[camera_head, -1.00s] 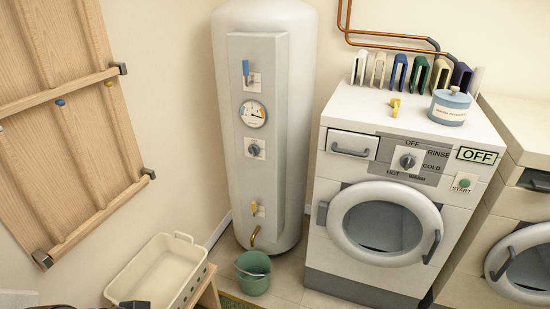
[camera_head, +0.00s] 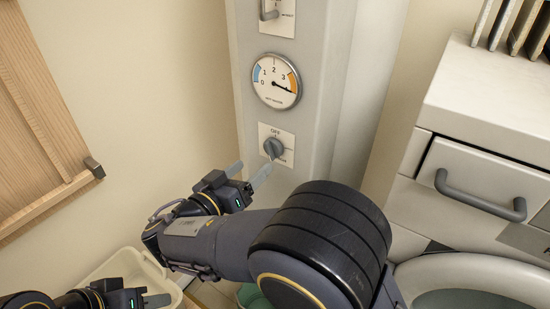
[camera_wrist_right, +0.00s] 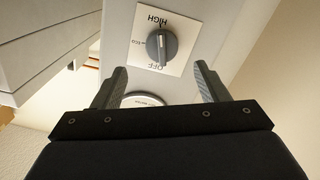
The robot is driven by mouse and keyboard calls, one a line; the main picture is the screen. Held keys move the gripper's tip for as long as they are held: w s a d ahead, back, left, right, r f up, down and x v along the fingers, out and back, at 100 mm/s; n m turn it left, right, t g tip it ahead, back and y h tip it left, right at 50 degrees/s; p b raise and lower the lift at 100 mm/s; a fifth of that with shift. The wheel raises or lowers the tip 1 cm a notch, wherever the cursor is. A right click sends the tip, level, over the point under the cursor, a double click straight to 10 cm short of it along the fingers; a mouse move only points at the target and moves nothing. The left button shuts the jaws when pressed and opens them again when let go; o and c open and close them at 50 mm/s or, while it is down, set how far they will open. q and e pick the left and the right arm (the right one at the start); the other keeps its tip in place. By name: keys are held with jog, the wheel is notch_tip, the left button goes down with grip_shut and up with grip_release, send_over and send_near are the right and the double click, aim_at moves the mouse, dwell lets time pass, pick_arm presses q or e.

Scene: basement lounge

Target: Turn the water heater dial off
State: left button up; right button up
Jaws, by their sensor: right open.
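The water heater dial (camera_head: 273,148) is a round grey knob on a white plate on the heater's front panel, below the gauge. In the right wrist view the dial (camera_wrist_right: 161,46) appears upside down, with OFF below it, ECO at left and HIGH above. Its ridge looks turned toward HIGH. My right gripper (camera_head: 248,172) is open just in front of and below the dial. In the right wrist view its fingers (camera_wrist_right: 160,80) stand apart, with the dial beyond their tips and nothing between them. My left gripper (camera_head: 150,299) is at the lower left, partly cut off.
A gauge (camera_head: 277,82) is above the dial, with a lever switch (camera_head: 270,12) higher up. A washing machine (camera_head: 480,110) stands to the right. A cream basin (camera_head: 125,265) and a green bucket (camera_head: 250,297) are below.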

aim_at(268, 152)
jog(key=x, duration=0.7)
jog(key=shift+w, duration=0.35)
jog(key=c, duration=1)
jog(key=shift+o, duration=0.2)
